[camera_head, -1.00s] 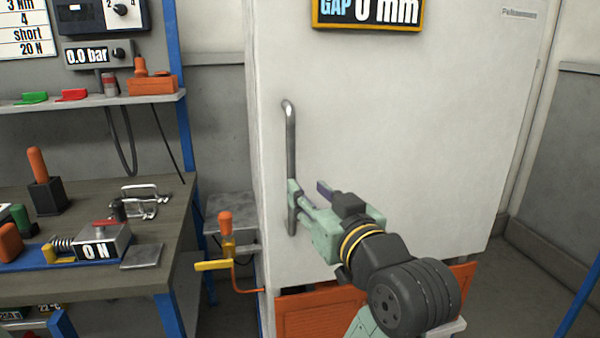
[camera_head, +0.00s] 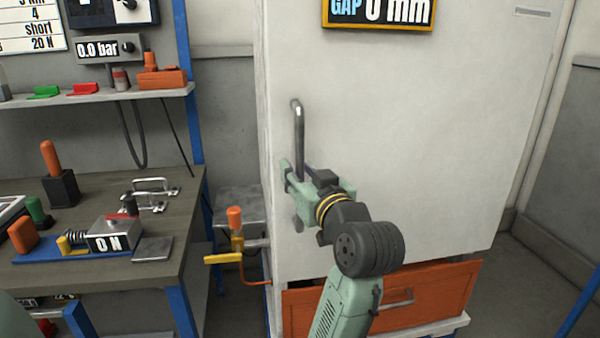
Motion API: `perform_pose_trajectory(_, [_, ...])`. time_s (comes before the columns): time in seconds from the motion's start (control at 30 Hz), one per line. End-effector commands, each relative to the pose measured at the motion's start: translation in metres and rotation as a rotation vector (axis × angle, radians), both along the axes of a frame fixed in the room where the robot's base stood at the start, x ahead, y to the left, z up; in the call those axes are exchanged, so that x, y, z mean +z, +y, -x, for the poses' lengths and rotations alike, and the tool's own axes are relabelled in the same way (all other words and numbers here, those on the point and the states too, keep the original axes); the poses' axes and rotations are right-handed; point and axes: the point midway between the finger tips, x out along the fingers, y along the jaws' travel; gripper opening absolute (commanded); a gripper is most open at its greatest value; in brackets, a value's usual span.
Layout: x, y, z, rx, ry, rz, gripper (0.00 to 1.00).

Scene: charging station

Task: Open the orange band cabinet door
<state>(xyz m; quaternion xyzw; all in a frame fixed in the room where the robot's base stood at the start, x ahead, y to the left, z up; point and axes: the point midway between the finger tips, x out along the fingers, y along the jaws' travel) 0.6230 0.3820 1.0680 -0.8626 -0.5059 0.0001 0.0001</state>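The tall cabinet's white door (camera_head: 420,150) is shut, with a vertical metal bar handle (camera_head: 299,140) near its left edge. The sign above reads GAP 0 mm. My gripper (camera_head: 293,180) is at the lower half of the handle, with one green finger on the bar's left side and the gripper body to its right. The gripper hides part of the bar, so I cannot tell whether the fingers are clamped on it. An orange panel (camera_head: 450,287) with its own small metal handle (camera_head: 398,299) lies below the white door, partly behind my arm.
An orange-topped yellow valve (camera_head: 235,225) is between bench and cabinet. A blue-framed shelf (camera_head: 120,94) is above the bench. Floor at right (camera_head: 530,265) is open.

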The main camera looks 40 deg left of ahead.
Motion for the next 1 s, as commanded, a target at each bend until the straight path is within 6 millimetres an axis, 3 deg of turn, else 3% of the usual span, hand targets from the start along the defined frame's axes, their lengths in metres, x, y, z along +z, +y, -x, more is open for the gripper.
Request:
perform_pose_trajectory(0.4, [0.0001,-0.0003,0.0001,0.000,0.000,0.000,0.00])
perform_pose_trajectory(1.0, [0.0002,-0.0003,0.0001,0.000,0.000,0.000,0.00])
